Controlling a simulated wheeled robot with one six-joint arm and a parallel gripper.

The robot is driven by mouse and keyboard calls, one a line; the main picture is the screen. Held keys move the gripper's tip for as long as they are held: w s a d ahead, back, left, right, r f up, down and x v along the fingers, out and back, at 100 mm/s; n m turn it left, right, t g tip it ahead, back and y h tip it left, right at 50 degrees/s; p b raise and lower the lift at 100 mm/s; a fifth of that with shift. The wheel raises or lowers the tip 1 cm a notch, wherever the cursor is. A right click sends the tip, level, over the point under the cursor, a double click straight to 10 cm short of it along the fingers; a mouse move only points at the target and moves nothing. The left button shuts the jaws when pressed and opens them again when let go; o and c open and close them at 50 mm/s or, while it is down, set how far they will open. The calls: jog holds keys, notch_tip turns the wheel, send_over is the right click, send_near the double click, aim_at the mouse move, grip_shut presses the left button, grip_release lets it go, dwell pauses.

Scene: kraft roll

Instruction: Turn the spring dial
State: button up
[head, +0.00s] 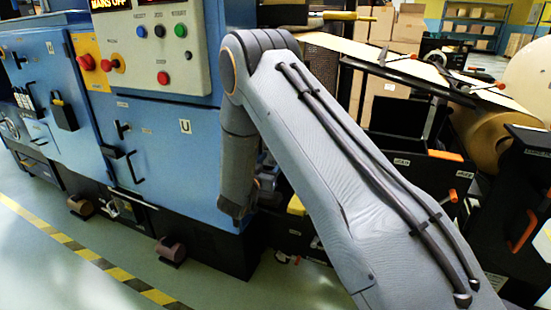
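I cannot pick out a spring dial with certainty; it may be hidden behind my arm. My arm crosses the head view from the lower right up to its elbow, then bends down in front of the blue machine's right end. My gripper does not show; the upper arm covers the area beyond the wrist. The blue machine (190,130) fills the left half. Its grey control panel (150,55) carries a sign reading "MAINS OFF", blue, black and green buttons, and a red button.
A yellow-black floor stripe (75,245) runs along the machine's front, with clear green floor beside it. Brown pedals (171,250) stand at its base. On the right are a kraft roll (485,138), a paper web (375,55) and black units with orange handles (522,232).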

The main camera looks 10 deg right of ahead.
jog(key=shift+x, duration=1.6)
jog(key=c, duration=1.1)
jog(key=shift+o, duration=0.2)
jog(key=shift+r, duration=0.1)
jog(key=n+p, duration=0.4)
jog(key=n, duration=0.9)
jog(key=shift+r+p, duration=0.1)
jog(key=shift+p, duration=0.2)
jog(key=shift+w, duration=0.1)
